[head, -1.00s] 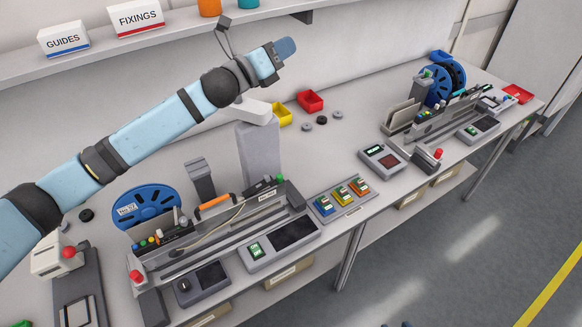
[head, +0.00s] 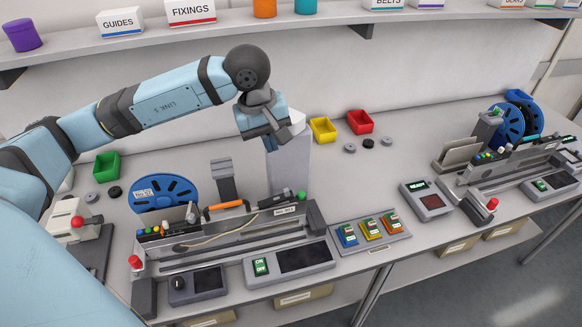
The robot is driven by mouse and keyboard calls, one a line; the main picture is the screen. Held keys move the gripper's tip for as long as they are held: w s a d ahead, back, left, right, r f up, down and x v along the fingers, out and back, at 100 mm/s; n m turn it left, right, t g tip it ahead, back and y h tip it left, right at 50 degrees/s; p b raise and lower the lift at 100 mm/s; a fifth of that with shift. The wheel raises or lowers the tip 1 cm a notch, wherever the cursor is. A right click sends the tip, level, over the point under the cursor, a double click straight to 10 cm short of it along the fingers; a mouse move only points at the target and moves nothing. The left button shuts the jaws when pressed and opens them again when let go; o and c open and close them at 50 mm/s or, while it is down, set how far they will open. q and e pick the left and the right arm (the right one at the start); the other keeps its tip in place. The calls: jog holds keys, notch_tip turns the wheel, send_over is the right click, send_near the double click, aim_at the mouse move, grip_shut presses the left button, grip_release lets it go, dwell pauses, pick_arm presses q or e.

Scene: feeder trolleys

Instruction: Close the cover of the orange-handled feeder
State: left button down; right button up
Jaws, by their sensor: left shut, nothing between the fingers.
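The orange-handled feeder (head: 290,219) lies on the bench in the lower middle of the head view. Its orange handle (head: 226,205) sits near the middle of its top, slightly tilted. A pale tape runs along the feeder. I cannot tell clearly how far its cover is raised. A blue reel (head: 163,193) stands at its left rear. My left gripper (head: 274,135) is shut and empty. It points down above and behind the feeder, in front of a pale grey post, clear of the handle. My right gripper is not in view.
A second feeder (head: 513,167) with a blue reel stands at the right. Control boxes (head: 290,264) and a panel of coloured switches (head: 370,232) line the front. Yellow (head: 322,130) and red bins (head: 360,122) sit behind. A shelf (head: 220,28) runs above.

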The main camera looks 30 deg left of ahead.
aim_at(287, 190)
pick_arm(q)
jog(key=f+p, duration=0.1)
jog(key=f, duration=0.3)
jog(key=w+d+f+p, duration=0.1)
jog(key=f, duration=0.3)
jog(key=f+p, duration=0.1)
jog(key=f, duration=0.4)
jog(key=shift+w+d+f, duration=0.1)
jog(key=shift+w+d, duration=0.25)
jog(key=shift+w, duration=0.05)
jog(key=shift+w+d+f+g+y+b, duration=0.2)
jog(key=shift+w+f+g+y+b, duration=0.1)
jog(key=shift+f+g+b, duration=0.2)
jog(key=b, duration=0.2)
jog(key=shift+w+d+f+b, duration=0.2)
jog(key=shift+f+b, duration=0.1)
jog(key=shift+f, duration=0.1)
jog(key=shift+s+r, duration=0.1)
jog(key=shift+r, duration=0.05)
